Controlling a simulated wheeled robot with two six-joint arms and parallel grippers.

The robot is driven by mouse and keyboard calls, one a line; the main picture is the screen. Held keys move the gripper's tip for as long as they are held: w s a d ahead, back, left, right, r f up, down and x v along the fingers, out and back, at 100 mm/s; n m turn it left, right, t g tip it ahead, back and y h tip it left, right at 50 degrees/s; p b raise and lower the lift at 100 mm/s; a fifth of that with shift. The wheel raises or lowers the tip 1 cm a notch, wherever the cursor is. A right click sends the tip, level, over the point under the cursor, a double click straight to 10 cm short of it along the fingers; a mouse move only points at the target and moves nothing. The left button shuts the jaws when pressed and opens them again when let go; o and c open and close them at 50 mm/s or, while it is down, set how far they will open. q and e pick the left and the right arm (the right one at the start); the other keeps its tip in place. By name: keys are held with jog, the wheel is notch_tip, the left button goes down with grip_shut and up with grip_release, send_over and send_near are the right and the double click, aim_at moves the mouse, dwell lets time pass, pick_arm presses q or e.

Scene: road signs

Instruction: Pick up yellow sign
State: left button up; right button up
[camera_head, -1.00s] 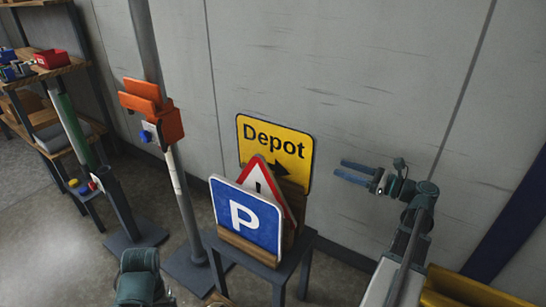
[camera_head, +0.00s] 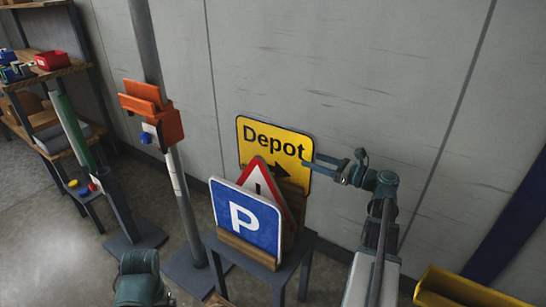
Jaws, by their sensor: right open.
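The yellow sign (camera_head: 270,138) has the word Depot and a black arrow on it. It stands upright at the back of a small dark table (camera_head: 306,245), behind a red-and-white triangular sign (camera_head: 283,203) and a blue parking sign (camera_head: 247,219), which hide its lower part. My right gripper (camera_head: 312,166) is open, with its fingers at the yellow sign's right edge. One finger overlaps that edge in the picture; I cannot tell whether it touches. My left gripper is not in view.
An orange holder (camera_head: 152,113) on a grey post stands left of the table. Shelves with a red bin (camera_head: 52,59) are at the far left. A yellow object (camera_head: 465,290) is at the lower right. A grey wall (camera_head: 350,60) stands close behind the signs.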

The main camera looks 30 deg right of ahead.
jog(key=x, duration=0.2)
jog(key=shift+w+a, duration=0.15)
jog(key=shift+w, duration=0.1)
jog(key=shift+c, duration=0.3)
grip_shut()
dwell(0.9)
